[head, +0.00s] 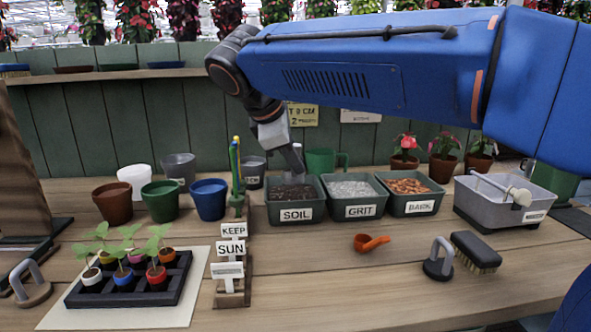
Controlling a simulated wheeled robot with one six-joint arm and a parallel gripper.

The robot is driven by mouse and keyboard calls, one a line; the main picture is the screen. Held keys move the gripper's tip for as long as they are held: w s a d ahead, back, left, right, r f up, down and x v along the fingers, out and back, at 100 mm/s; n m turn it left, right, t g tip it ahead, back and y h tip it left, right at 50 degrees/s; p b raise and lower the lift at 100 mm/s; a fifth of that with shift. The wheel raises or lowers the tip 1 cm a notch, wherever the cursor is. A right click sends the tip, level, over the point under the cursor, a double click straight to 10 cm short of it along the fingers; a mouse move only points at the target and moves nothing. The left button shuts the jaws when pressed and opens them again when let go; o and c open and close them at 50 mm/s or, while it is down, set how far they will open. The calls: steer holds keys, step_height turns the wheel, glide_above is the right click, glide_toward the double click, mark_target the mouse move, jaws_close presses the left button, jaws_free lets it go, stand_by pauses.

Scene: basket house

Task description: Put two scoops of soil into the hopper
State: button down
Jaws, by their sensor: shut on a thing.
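The soil bin (297,214) is a dark green tub labelled SOIL, filled with dark soil (291,192). My gripper (296,150) points down over this bin from the arm above. It is shut on a slim grey thing (298,163), perhaps a scoop handle, that reaches down to the soil; its lower end is hard to make out.
GRIT (359,211) and BARK (419,206) bins adjoin the soil bin. A brush (476,252) lies at front right. Signs (231,250), pots (160,201) and a seedling tray (128,287) fill the left. The front middle of the table is clear.

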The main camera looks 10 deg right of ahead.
mark_target(295, 179)
steer(key=shift+s+r+t, duration=0.2)
steer(key=shift+r+t, duration=0.1)
steer(key=shift+r, duration=1.6)
steer(key=shift+g, duration=0.7)
steer(key=shift+w+f, duration=0.15)
steer(key=shift+f, duration=1.3)
steer(key=shift+w+f, duration=0.15)
steer(key=shift+f, duration=1.3)
steer(key=shift+w+f, duration=0.15)
steer(key=shift+f, duration=1.3)
